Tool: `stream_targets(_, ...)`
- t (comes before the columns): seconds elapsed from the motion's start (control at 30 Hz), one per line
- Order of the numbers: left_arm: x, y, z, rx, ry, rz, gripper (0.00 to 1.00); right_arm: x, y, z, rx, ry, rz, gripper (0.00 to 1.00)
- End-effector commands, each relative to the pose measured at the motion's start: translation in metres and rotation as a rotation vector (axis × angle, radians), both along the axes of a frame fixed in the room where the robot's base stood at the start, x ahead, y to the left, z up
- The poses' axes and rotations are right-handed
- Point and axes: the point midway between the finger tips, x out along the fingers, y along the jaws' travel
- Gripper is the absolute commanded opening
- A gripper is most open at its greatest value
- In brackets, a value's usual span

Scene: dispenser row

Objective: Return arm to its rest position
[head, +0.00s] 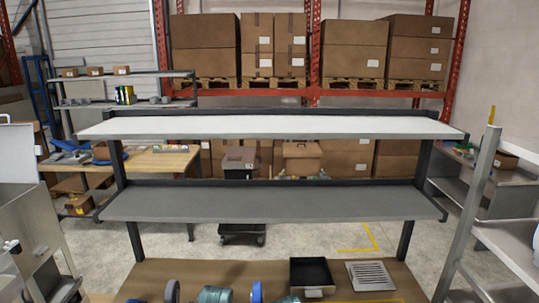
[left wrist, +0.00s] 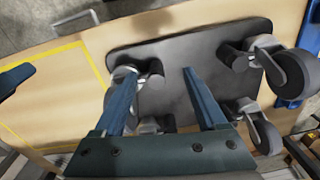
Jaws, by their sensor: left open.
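My left gripper (left wrist: 157,72) shows in the left wrist view. Its two blue fingers are spread apart, and I see nothing held between them. Beyond the fingers is a dark plate (left wrist: 175,58) with several grey caster wheels (left wrist: 290,72), on a light wooden surface (left wrist: 75,95). The left finger overlaps one caster in the picture; I cannot tell whether they touch. Neither gripper shows in the head view, and my right gripper is in no view.
A two-tier shelf (head: 270,205) stands over a wooden bench (head: 150,280). On the bench are a black tray (head: 312,275), a grey vented plate (head: 370,276) and several rolls (head: 215,294). A metal rack (head: 510,250) stands at right. A yellow outline (left wrist: 97,68) marks the wooden surface.

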Motion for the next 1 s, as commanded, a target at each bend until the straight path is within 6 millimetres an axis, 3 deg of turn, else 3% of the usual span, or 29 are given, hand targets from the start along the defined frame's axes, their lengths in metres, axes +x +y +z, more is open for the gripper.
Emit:
stream_targets(0.03, -0.005, -0.01, -0.025, 0.008, 0.008, -0.03, 0.74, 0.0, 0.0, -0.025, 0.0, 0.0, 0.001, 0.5)
stream_targets(0.2, -0.023, -0.039, -0.068, 0.041, 0.038, -0.12, 0.74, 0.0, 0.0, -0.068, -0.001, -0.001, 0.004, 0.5)
stream_targets(0.33, -0.033, -0.055, -0.088, 0.061, 0.054, -0.172, 0.74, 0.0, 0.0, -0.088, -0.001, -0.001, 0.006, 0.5)
stream_targets(0.5, -0.04, -0.064, -0.096, 0.075, 0.065, -0.202, 0.74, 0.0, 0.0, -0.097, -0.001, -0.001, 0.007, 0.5)
stream_targets(1.0, -0.041, -0.064, -0.094, 0.076, 0.065, -0.204, 0.74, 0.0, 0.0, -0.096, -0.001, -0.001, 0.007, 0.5)
